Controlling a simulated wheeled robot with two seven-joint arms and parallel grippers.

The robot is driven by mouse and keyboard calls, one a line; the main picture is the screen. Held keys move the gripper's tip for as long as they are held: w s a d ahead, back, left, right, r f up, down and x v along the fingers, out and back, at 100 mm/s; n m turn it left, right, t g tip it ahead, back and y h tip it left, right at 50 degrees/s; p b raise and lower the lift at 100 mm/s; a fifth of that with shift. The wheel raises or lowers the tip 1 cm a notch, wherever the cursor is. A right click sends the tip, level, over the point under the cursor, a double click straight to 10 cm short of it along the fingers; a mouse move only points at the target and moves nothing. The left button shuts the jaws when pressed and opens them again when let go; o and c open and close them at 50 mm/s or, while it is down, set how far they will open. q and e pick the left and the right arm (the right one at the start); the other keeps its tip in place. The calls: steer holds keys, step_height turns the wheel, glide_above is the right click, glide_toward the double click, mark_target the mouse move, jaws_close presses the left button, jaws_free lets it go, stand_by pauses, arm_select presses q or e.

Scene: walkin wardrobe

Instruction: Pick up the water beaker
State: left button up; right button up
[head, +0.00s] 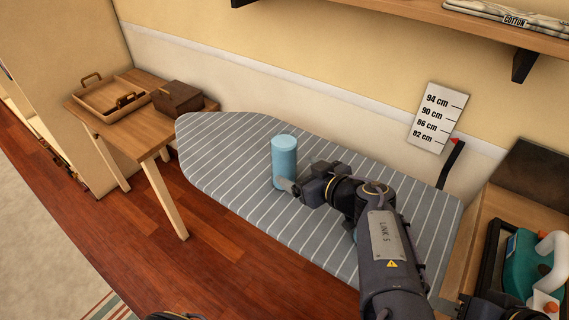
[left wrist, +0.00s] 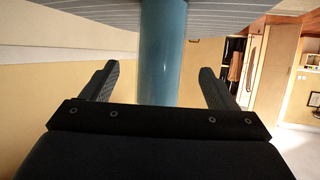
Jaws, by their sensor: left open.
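The water beaker (head: 284,152) is a light blue cylinder standing upright on the grey striped ironing board (head: 225,150). My left gripper (head: 288,186) is low at the beaker's near right side in the head view. In the left wrist view, which looks upside down, the beaker (left wrist: 162,50) stands between the two open fingers of the left gripper (left wrist: 160,78), with a gap on each side. The fingers do not close on it. The beaker's lower part is partly hidden by the gripper in the head view. My right gripper is not clearly seen.
A wooden side table with a tray (head: 110,95) and a brown box (head: 178,97) stands at the left. A height card (head: 436,118) is on the wall behind the board. A teal and white iron (head: 535,265) sits at the right. The board's left end is clear.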

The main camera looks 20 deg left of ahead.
mark_target(284, 163)
arm_select(q)
steer(key=x, duration=0.7)
steer(key=shift+w+a+f+p, duration=0.1)
steer(key=shift+a+f+p, duration=0.15)
steer(key=shift+p, duration=0.15)
arm_select(e)
steer(key=shift+r, duration=0.4)
arm_select(q)
steer(key=c, duration=1.4)
steer(key=shift+o, duration=0.2)
steer(key=shift+r, duration=0.3)
arm_select(e)
steer(key=shift+s, duration=0.15)
